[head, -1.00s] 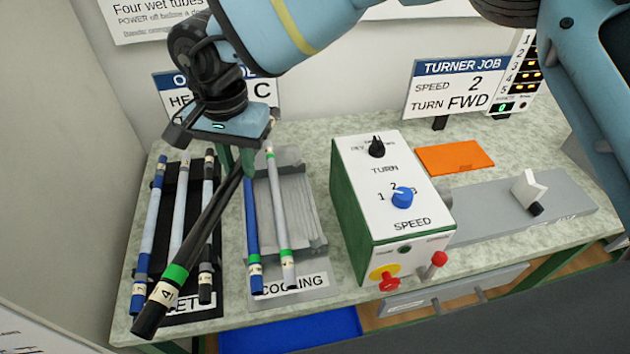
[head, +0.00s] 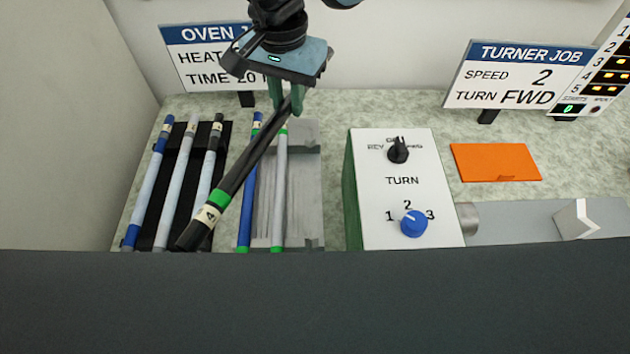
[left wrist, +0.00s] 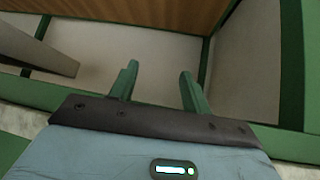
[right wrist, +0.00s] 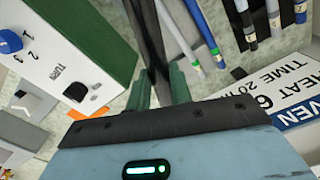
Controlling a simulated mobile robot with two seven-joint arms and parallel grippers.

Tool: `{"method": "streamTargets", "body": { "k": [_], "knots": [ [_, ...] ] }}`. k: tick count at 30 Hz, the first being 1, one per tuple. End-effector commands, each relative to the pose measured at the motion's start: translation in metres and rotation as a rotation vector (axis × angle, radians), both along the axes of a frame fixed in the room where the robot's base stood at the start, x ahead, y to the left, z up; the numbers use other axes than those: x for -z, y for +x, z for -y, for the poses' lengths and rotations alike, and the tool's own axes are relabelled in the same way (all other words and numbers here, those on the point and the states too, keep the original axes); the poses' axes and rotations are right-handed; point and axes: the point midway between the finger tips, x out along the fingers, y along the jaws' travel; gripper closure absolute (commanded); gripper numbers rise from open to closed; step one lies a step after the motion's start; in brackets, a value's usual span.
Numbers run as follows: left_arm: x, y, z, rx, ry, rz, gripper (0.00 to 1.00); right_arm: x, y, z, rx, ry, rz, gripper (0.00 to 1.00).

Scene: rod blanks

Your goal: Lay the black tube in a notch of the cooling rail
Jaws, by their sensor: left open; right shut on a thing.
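The black tube (head: 236,178) has a green band and a pale label reading 4 near its lower end. My right gripper (head: 287,98) is shut on its far end and holds it slantwise above the racks. The tube also shows between the fingers in the right wrist view (right wrist: 152,45). The grey cooling rail (head: 305,190) lies below and to the right. It holds a blue tube (head: 247,205) and a pale tube with green bands (head: 280,190); bare notches show to their right. My left gripper (left wrist: 158,88) is open and empty, low by the green table frame.
A black rack (head: 170,215) with three tubes stands left of the rail, partly under the held tube. The turner box (head: 385,215) stands to the right of the rail. An orange plate (head: 495,162) lies farther right. A dark band hides the table front.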

Motion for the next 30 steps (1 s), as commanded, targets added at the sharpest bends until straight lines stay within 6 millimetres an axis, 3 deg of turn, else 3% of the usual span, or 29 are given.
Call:
{"method": "streamTargets", "body": {
  "k": [8, 15, 21, 30],
  "knots": [
    [0.019, -0.016, 0.0, 0.0, 0.0, -0.046, 0.52, 0.081, -0.038, -0.014, -0.178, -0.001, -0.008, 1.0],
    [0.036, -0.029, 0.001, 0.0, -0.002, -0.082, 0.52, 0.147, -0.075, -0.04, -0.354, -0.004, 0.012, 1.0],
    [0.045, -0.034, 0.003, -0.004, -0.006, -0.098, 0.52, 0.171, -0.087, -0.062, -0.416, -0.012, 0.036, 1.0],
    [0.044, -0.03, 0.005, -0.006, -0.01, -0.091, 0.52, 0.175, -0.088, -0.07, -0.426, -0.021, 0.054, 1.0]
  ]
}}
